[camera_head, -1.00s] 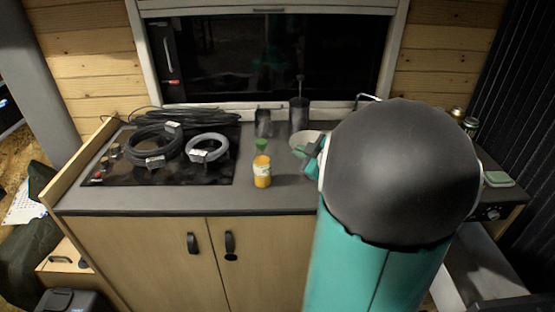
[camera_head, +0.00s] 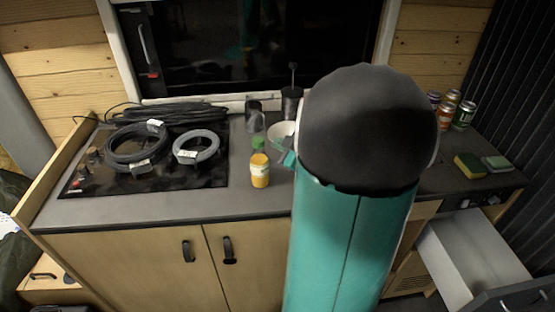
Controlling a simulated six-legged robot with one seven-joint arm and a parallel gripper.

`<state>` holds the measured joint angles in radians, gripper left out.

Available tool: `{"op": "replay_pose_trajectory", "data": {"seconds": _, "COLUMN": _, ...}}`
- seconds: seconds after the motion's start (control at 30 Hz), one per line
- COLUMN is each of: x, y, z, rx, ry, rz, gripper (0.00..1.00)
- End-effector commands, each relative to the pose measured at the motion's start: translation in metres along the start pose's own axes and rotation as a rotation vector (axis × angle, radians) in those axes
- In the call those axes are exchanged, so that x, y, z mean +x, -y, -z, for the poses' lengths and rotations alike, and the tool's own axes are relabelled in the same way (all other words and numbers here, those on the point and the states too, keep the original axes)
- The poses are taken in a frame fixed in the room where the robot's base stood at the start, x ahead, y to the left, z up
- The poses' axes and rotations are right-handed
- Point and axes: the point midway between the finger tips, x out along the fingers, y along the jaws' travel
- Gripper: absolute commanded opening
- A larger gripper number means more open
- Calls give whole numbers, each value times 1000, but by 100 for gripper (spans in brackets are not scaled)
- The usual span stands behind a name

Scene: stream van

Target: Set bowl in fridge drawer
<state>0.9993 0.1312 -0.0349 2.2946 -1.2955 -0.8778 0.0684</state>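A white bowl (camera_head: 281,133) shows in part at the middle of the counter, behind my arm. The tip of my gripper (camera_head: 288,159) shows as a small teal piece at the bowl's near side. My arm hides the rest of the gripper, so I cannot tell whether its fingers are open or shut, or whether they touch the bowl. An open drawer (camera_head: 450,262) with pale inner walls juts out at the lower right, below the counter. The part of it in view looks empty.
An orange-and-white jar (camera_head: 259,170) and a green item (camera_head: 258,143) stand left of the bowl. Dark canisters (camera_head: 291,103) stand behind it. Cable coils (camera_head: 140,147) lie on the cooktop. Cans (camera_head: 463,114) and sponges (camera_head: 469,165) are on the right of the counter.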

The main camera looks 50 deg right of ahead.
Motion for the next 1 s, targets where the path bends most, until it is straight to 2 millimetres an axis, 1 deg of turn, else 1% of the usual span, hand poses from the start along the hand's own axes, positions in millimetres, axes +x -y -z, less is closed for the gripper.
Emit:
{"op": "replay_pose_trajectory", "data": {"seconds": 0.03, "x": 2, "y": 6, "z": -9, "rx": 4, "ry": 2, "rz": 0, "gripper": 0}}
{"op": "replay_pose_trajectory", "data": {"seconds": 0.1, "x": 5, "y": 12, "z": -16, "rx": 4, "ry": 2, "rz": -1, "gripper": 0}}
{"op": "replay_pose_trajectory", "data": {"seconds": 0.27, "x": 11, "y": 22, "z": -27, "rx": 2, "ry": 1, "rz": -1, "gripper": 0}}
{"op": "replay_pose_trajectory", "data": {"seconds": 0.43, "x": 21, "y": 35, "z": -44, "rx": 3, "ry": 1, "rz": -1, "gripper": 0}}
{"op": "replay_pose_trajectory", "data": {"seconds": 0.53, "x": 24, "y": 38, "z": -48, "rx": 1, "ry": 1, "rz": -3, "gripper": 0}}
{"op": "replay_pose_trajectory", "data": {"seconds": 0.83, "x": 27, "y": 39, "z": -48, "rx": 0, "ry": 0, "rz": -2, "gripper": 0}}
{"op": "replay_pose_trajectory", "data": {"seconds": 0.97, "x": 26, "y": 39, "z": -48, "rx": 0, "ry": 1, "rz": -3, "gripper": 25}}
{"op": "replay_pose_trajectory", "data": {"seconds": 1.0, "x": 26, "y": 39, "z": -48, "rx": 0, "ry": 1, "rz": -3, "gripper": 26}}
